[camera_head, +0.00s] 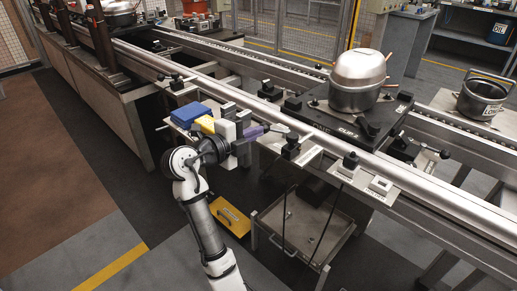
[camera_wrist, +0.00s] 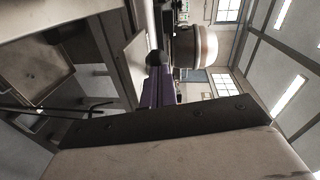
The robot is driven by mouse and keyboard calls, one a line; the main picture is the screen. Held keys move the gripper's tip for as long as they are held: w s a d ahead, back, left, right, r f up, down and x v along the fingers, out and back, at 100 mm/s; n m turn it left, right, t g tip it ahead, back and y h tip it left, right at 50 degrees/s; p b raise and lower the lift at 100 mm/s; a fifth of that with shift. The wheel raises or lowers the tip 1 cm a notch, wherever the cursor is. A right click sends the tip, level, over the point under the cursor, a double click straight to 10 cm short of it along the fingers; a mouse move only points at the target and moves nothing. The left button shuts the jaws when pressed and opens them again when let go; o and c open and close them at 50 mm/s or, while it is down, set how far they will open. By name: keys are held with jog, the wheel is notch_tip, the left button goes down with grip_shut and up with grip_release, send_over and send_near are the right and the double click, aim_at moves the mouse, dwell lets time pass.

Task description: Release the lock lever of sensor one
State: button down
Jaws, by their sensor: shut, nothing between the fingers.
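My gripper (camera_head: 262,129) reaches in from the lower middle of the head view to the conveyor's near edge. Its purple fingers are shut with nothing between them; they also show in the wrist view (camera_wrist: 157,88). A black lock lever with a knob (camera_head: 291,150) stands on a light plate at the rail, just right of the fingertips. In the wrist view a dark rounded knob (camera_wrist: 155,58) is close to the fingertips; I cannot tell whether they touch. Another black lever (camera_head: 350,160) stands farther right. No marking shows which sensor is number one.
A silver compressor (camera_head: 358,80) sits on a black pallet (camera_head: 335,122) behind the rail (camera_head: 330,145). A blue box (camera_head: 190,114) and a yellow item (camera_head: 206,124) lie left of my gripper. A metal cart (camera_head: 300,228) stands below. A black pot (camera_head: 481,99) is at right.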

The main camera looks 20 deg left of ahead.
jog(key=w+a+b, duration=0.3)
jog(key=w+b, duration=0.3)
jog(key=b, duration=0.1)
jog(key=shift+w+b, duration=0.3)
jog(key=shift+w, duration=0.1)
jog(key=shift+w+a, duration=0.1)
jog(key=shift+a, duration=0.05)
dwell(0.7)
